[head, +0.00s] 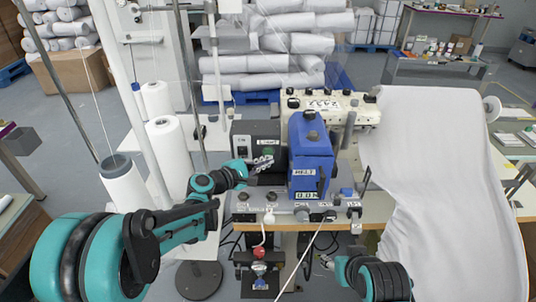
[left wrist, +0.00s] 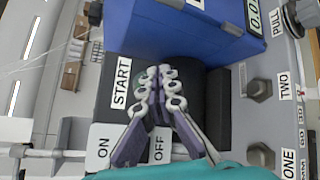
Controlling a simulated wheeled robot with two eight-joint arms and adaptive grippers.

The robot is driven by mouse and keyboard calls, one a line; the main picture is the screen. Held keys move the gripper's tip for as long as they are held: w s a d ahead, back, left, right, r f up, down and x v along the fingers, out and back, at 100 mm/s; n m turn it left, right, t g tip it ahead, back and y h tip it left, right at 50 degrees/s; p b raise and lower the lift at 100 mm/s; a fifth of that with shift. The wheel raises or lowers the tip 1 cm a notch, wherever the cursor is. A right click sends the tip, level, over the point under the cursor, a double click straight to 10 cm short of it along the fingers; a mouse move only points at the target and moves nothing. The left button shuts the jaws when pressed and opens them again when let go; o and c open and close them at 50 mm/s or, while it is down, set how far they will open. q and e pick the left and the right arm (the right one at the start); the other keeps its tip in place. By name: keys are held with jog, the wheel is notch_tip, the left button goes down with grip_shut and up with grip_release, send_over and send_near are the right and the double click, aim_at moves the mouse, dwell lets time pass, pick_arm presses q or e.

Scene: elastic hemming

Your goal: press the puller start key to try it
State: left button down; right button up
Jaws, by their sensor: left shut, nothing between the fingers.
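The puller's blue housing (head: 311,158) stands on the machine bed, with a black control box (head: 241,132) at its left. A green start key (head: 268,152) shows on the box. In the left wrist view the START label (left wrist: 121,83) is beside my left gripper (left wrist: 159,70), whose fingers are together and empty. The fingers largely cover the green key (left wrist: 141,78); I cannot tell whether they touch it. In the head view my left gripper (head: 266,160) is just below the key. My right gripper (head: 327,262) is small and unclear low in the picture.
ON and OFF labels (left wrist: 103,147) lie close to my left fingers. Knobs and bolts (left wrist: 259,90) line the bed beside the blue housing. White thread cones (head: 168,150) stand at left, and white fabric (head: 430,170) drapes over the table at right.

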pick_arm(q)
jog(key=shift+w, duration=0.15)
dwell(0.7)
jog(key=shift+w, duration=0.3)
jog(key=shift+w, duration=0.45)
dwell(0.7)
jog(key=shift+s, duration=0.9)
jog(key=shift+s, duration=0.1)
jog(key=shift+s, duration=2.4)
